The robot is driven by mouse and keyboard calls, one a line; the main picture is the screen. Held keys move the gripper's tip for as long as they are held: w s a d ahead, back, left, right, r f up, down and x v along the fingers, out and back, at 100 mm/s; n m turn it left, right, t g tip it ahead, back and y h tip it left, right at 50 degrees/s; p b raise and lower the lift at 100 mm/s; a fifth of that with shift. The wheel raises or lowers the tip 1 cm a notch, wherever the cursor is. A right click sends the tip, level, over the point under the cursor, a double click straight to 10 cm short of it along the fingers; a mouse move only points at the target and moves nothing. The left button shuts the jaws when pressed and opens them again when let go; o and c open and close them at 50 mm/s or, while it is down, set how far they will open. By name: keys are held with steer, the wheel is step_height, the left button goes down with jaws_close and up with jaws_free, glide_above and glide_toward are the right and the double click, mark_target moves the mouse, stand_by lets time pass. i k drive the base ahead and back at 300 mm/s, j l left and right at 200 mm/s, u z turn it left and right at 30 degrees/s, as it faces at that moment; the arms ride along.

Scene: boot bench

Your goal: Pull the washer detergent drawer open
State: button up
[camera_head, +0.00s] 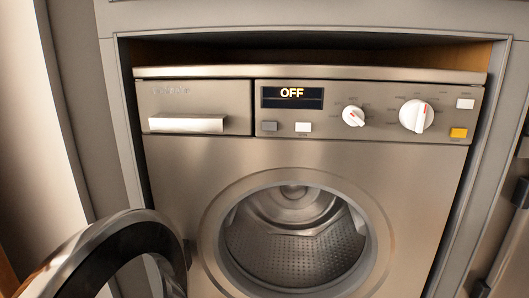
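The washer (350,160) is a brushed-metal front loader set in a grey cabinet recess. Its detergent drawer (220,95) is at the upper left of the front and looks flush with the panel. A white drawer handle (186,125) runs along the drawer's lower part. My gripper is not in this view, so whether it is open or shut cannot be seen.
The washer's round door (166,241) stands swung open at the lower left, below the drawer. The drum (297,240) looks empty. The panel has a display (292,98) reading OFF, knobs (416,116) and buttons. The space before the drawer looks clear.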

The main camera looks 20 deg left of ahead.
mark_target(206, 105)
steer(key=k+u, duration=0.1)
steer(key=u, duration=1.25)
steer(key=l+u, duration=0.2)
